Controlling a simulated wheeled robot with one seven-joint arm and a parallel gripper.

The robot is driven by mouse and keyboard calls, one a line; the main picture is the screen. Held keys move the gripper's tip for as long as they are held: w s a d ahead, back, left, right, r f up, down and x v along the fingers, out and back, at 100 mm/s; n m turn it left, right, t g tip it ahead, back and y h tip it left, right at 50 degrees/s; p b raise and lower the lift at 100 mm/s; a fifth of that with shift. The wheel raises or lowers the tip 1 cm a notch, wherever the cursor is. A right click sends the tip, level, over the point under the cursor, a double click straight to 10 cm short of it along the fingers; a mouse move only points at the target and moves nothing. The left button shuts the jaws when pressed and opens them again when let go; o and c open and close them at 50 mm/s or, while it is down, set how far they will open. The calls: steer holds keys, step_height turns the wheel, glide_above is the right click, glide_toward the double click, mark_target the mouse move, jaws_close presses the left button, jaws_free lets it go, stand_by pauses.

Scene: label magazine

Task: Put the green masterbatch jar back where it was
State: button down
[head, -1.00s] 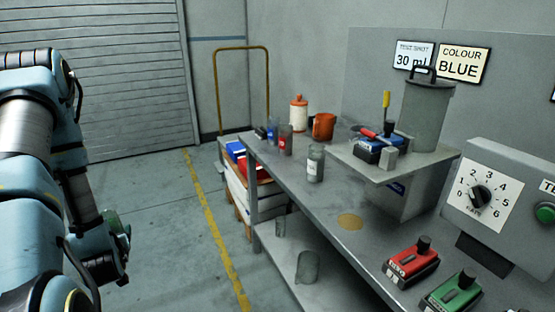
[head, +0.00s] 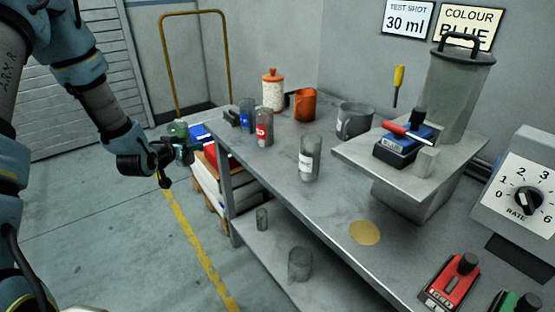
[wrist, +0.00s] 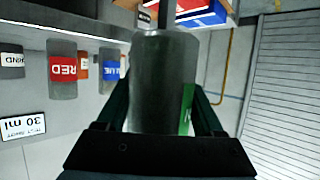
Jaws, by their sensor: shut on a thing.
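The green masterbatch jar (wrist: 163,75) is a grey see-through cylinder with a green label (wrist: 187,108) on its right side in the wrist view. My gripper (wrist: 165,105) is shut on it, a finger on each side. In the head view my gripper (head: 182,151) holds the jar (head: 178,131) in the air, left of the bench's far left end. The blue-label jar (head: 247,116) and red-label jar (head: 264,128) stand upright near that end. Another jar with a white label (head: 309,160) stands nearer. The wrist view is upside down.
The grey bench (head: 285,197) has an orange mug (head: 304,105), a grey jug (head: 352,121) and an orange-white bottle (head: 272,92) at the back. A hopper (head: 458,95) stands right. A tan disc (head: 364,233) lies in front. Bare bench lies around the white-label jar.

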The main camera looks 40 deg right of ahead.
steer(key=s+d+r+m+g+h, duration=0.1)
steer(key=s+d+r+m+g, duration=0.1)
steer(key=d, duration=0.3)
steer(key=s+d+r+m+g+h, duration=0.1)
steer(key=s+d+r, duration=0.2)
steer(key=d, duration=0.3)
steer(key=s+d+r+m+g+h, duration=0.1)
steer(key=s+d+r+m+g, duration=0.1)
steer(key=s+d, duration=0.2)
steer(key=shift+s+d+r+m+g, duration=0.1)
steer(key=shift+d+r+m+g, duration=0.1)
steer(key=shift+d, duration=0.3)
steer(key=shift+d+r+m+g, duration=0.1)
steer(key=shift+d+r, duration=0.1)
steer(key=shift+d, duration=0.3)
steer(key=s+d+m+g+b, duration=0.35)
steer(key=s+d+b, duration=0.35)
steer(key=s+d, duration=0.25)
steer(key=shift+g, duration=0.25)
steer(key=f, duration=0.9)
steer(key=shift+w+d+p, duration=0.15)
steer(key=shift+w+p, duration=0.15)
steer(key=shift+f, duration=0.2)
jaws_free()
